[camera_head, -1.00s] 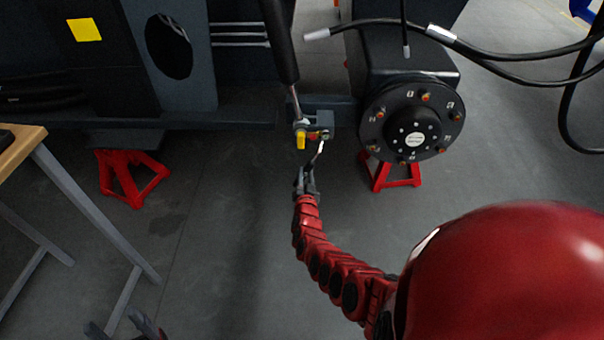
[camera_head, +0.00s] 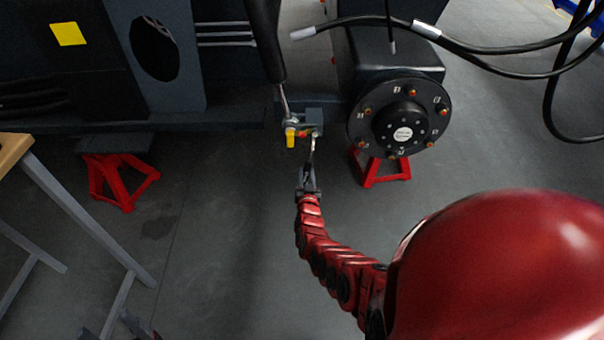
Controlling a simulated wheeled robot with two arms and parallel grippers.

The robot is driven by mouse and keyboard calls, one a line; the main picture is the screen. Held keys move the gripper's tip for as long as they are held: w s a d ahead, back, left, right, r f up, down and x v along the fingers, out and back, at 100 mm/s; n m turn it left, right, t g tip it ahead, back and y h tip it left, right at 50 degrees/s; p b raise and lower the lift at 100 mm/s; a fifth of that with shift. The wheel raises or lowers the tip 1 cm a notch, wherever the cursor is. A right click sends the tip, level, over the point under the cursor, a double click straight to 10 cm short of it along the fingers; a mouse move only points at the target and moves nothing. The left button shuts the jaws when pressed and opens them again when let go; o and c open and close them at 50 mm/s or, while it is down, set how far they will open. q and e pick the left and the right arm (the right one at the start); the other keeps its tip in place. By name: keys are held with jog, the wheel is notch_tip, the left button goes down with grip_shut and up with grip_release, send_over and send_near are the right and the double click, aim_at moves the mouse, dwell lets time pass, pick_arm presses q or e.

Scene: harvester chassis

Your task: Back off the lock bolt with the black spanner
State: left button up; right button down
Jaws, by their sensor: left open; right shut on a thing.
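My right gripper (camera_head: 308,177) is shut on the slim spanner (camera_head: 312,149), which points up and away from it. The spanner's far end is at the small bracket (camera_head: 314,116) under the cylinder rod, by the lock bolt (camera_head: 315,132). The bolt is small and partly hidden, so I cannot tell whether the spanner's jaw is seated on it. A yellow part (camera_head: 291,138) and a small red part (camera_head: 303,133) sit just left of the bolt. My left gripper (camera_head: 108,328) is open and empty at the bottom left edge, far from the bolt.
A black hub (camera_head: 399,118) with orange-tipped studs stands right of the bracket. A black cylinder (camera_head: 265,40) comes down from above. Black hoses (camera_head: 490,47) hang at upper right. Red stands (camera_head: 118,180) support the chassis. A wooden-topped table (camera_head: 14,150) is at left. The floor between is clear.

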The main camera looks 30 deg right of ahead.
jog(key=shift+s+d, duration=0.15)
jog(key=shift+d, duration=0.1)
jog(key=shift+s+d+f+n+p, duration=0.1)
jog(key=shift+s+d+n+p, duration=0.2)
jog(key=shift+d+n, duration=0.3)
jog(key=shift+s+d+n+p, duration=0.15)
jog(key=shift+s+d+n, duration=0.25)
jog(key=shift+d+n, duration=0.15)
jog(key=shift+d, duration=0.15)
jog(key=shift+s+d+r+n+h+p, duration=0.15)
jog(key=shift+s+d+n+p, duration=0.1)
jog(key=shift+s+d+n, duration=0.25)
jog(key=shift+s+d+r+n+h+p, duration=0.15)
jog(key=shift+s+d+n+p, duration=0.1)
jog(key=shift+d+n, duration=0.3)
jog(key=shift+d, duration=0.1)
jog(key=shift+s+d+r+n+p, duration=0.25)
jog(key=shift+s+d+n+p, duration=0.15)
jog(key=shift+d, duration=0.2)
jog(key=shift+s+d+r+n+p, duration=0.15)
jog(key=shift+s+d+r+n, duration=0.1)
jog(key=shift+d+n, duration=0.3)
